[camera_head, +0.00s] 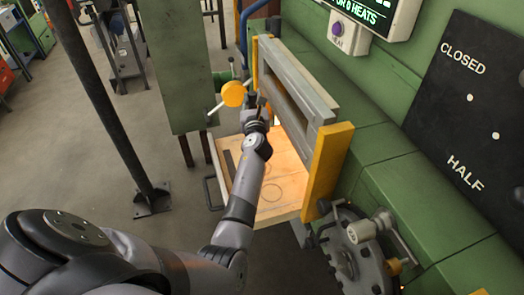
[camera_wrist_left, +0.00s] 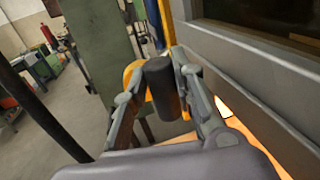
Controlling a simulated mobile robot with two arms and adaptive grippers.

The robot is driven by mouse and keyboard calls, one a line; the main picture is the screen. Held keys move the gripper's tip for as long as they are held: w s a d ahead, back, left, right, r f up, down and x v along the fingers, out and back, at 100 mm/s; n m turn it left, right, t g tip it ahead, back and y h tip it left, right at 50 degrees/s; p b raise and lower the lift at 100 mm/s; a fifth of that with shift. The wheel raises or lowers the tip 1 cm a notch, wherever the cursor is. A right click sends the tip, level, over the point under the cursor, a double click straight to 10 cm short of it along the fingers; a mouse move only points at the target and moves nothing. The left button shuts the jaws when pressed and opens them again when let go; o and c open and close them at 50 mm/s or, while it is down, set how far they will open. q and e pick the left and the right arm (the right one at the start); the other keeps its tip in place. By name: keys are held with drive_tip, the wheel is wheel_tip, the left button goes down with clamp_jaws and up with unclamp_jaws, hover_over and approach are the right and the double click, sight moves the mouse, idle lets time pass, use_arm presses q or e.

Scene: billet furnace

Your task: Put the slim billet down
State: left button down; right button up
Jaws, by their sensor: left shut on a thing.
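The slim billet (camera_wrist_left: 163,88) is a dark, short cylinder. In the left wrist view it stands between the two fingers of my left gripper (camera_wrist_left: 163,100), which is shut on it. In the head view my left gripper (camera_head: 259,110) is beside the grey furnace door frame, above the far part of a bright, warm-lit shelf (camera_head: 288,172). The billet is mostly hidden there by the gripper. The shelf has round outlines marked on it, and my forearm covers part of it. My right gripper is not in view.
The grey door frame (camera_head: 297,85) with a yellow end post (camera_head: 328,172) stands close right of my arm. A yellow knob (camera_head: 233,93) on a lever is just left of the gripper. A dark post (camera_head: 100,95) stands left.

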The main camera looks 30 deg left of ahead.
use_arm(q)
wheel_tip(320, 180, down, 19)
drive_tip(key=b, duration=1)
drive_tip(key=shift+s+d, duration=0.1)
drive_tip(key=shift+f+b, duration=0.1)
drive_tip(key=shift+b, duration=0.25)
drive_tip(key=c, duration=1.4)
unclamp_jaws()
drive_tip(key=shift+f, duration=0.1)
drive_tip(key=shift+o, duration=0.3)
